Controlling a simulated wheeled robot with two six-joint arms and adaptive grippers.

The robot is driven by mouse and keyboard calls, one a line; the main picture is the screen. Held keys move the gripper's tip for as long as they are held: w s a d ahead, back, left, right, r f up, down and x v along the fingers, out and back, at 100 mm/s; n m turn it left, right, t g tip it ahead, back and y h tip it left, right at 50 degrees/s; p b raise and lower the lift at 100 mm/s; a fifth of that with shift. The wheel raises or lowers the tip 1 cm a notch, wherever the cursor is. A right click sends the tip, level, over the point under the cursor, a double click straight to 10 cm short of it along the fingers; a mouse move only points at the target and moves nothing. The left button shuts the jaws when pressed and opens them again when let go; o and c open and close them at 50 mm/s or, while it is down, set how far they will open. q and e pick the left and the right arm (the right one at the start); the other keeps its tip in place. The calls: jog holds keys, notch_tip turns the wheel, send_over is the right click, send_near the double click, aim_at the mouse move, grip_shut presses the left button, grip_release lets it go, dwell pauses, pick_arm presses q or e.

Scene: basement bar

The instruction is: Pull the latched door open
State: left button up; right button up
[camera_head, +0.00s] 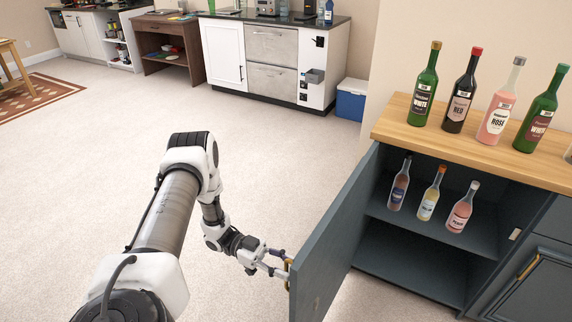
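The dark blue-grey cabinet door (335,240) stands swung well out from its cabinet (400,272), so the inside shows. Its brass handle (288,265) is on the door's outer face near the free edge and is partly hidden by the door edge and my fingers. My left gripper (279,263) is at this handle, with its fingertips against or around it. I cannot tell whether the fingers are closed on the handle. My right gripper is not in view. A second door (528,290) with a brass handle is shut at the lower right.
Several bottles (463,90) stand on the wooden countertop (392,118). Three smaller bottles (431,193) stand on the shelf inside. Clear carpet (90,170) lies left of the door. A blue cooler (350,104) and white cabinets (223,55) are at the back.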

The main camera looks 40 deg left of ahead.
pick_arm(q)
jog(key=v, duration=1.1)
jog(key=shift+a, duration=0.3)
jog(key=shift+s, duration=0.15)
